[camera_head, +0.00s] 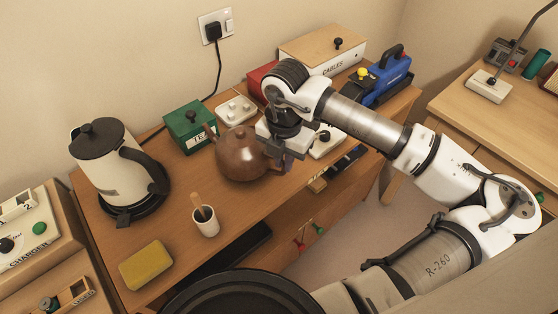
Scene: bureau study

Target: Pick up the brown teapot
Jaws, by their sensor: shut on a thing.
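The brown teapot (238,155) is round and glossy, with a small knob on its lid. It is near the middle of the wooden bureau top, in front of the green tea box (190,127). My gripper (284,160) is at the teapot's right side, shut on it, apparently at the handle. The fingers and my wrist partly hide the handle and the right side. I cannot tell whether the teapot's base touches the wood or is slightly above it.
A white kettle (108,167) stands at the left. A white cup with a stick (205,221) and a yellow sponge (146,265) are in front. A white switch box (235,109), cables box (323,47) and blue tool (380,79) are behind. Bare wood lies around the cup.

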